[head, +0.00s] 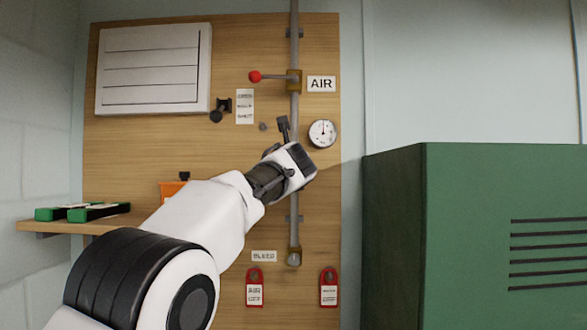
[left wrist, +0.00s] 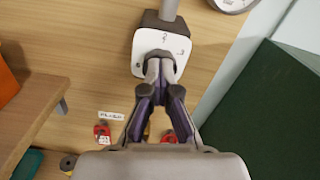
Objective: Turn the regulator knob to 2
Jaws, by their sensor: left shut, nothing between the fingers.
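The regulator shows in the left wrist view as a white dial plate (left wrist: 146,44) with dark marks, too small to read surely, on a dark body on the pipe. A grey rounded knob (left wrist: 160,54) sits at its middle, partly covered by my fingers. I cannot read the setting. My left gripper (left wrist: 158,72) is shut, its fingertips in front of the knob; I cannot tell whether they touch it. In the head view my left arm reaches up across the board and covers most of the regulator area. My right gripper is not in view.
A gauge (head: 322,133) is right of the pipe (head: 295,50). A red-tipped lever (head: 255,77) is above. Red tags (head: 254,287) hang below. A shelf (head: 60,227) is at left; a green cabinet (head: 480,180) stands close at right.

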